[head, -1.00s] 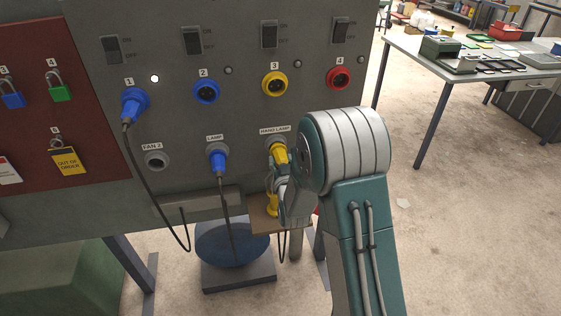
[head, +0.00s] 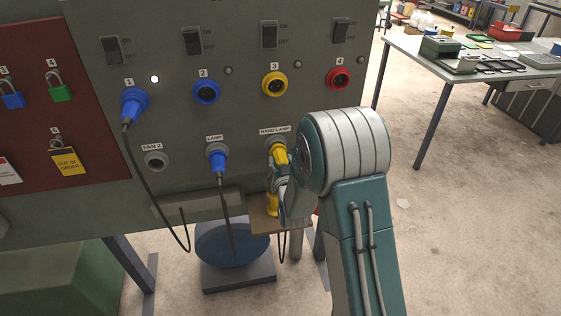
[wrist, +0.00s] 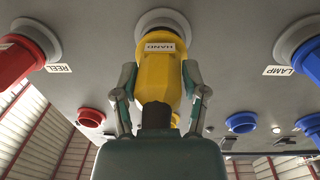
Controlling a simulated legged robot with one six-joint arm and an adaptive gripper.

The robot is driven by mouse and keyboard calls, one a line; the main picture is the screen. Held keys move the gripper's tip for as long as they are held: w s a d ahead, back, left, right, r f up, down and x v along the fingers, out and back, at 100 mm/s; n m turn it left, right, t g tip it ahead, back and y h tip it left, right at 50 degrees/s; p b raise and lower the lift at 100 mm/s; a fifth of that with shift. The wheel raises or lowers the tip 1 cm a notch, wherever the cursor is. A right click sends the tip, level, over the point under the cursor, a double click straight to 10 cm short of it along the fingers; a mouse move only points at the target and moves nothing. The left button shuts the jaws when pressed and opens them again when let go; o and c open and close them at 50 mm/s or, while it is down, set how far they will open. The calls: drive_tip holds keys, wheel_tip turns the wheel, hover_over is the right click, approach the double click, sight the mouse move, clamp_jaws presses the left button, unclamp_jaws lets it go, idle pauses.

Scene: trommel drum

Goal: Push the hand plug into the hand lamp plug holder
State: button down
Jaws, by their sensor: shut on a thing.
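The yellow hand plug (wrist: 160,68), labelled HAND, stands in the middle of the wrist view. It also shows in the head view (head: 279,156), partly hidden by my arm. Its front end meets the grey round hand lamp plug holder (wrist: 163,20), below the HAND LAMP label in the head view. The plug looks lined up with the holder; how deep it sits I cannot tell. My gripper (wrist: 158,80) is shut on the plug, one finger on each side.
The blue lamp plug (head: 218,162) sits in the neighbouring holder. A blue plug (head: 133,105) with a hanging cable is in socket 1. Yellow socket 3 (head: 275,84) and red socket 4 (head: 339,78) are empty. The red reel plug (wrist: 20,58) is close by.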

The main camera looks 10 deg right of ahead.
drive_tip(key=shift+w, duration=0.35)
drive_tip(key=shift+c, duration=0.2)
unclamp_jaws()
drive_tip(key=shift+s, duration=0.1)
drive_tip(key=s, duration=1.1)
drive_tip(key=shift+s+a, duration=0.35)
drive_tip(key=shift+a, duration=0.05)
drive_tip(key=shift+f, duration=0.15)
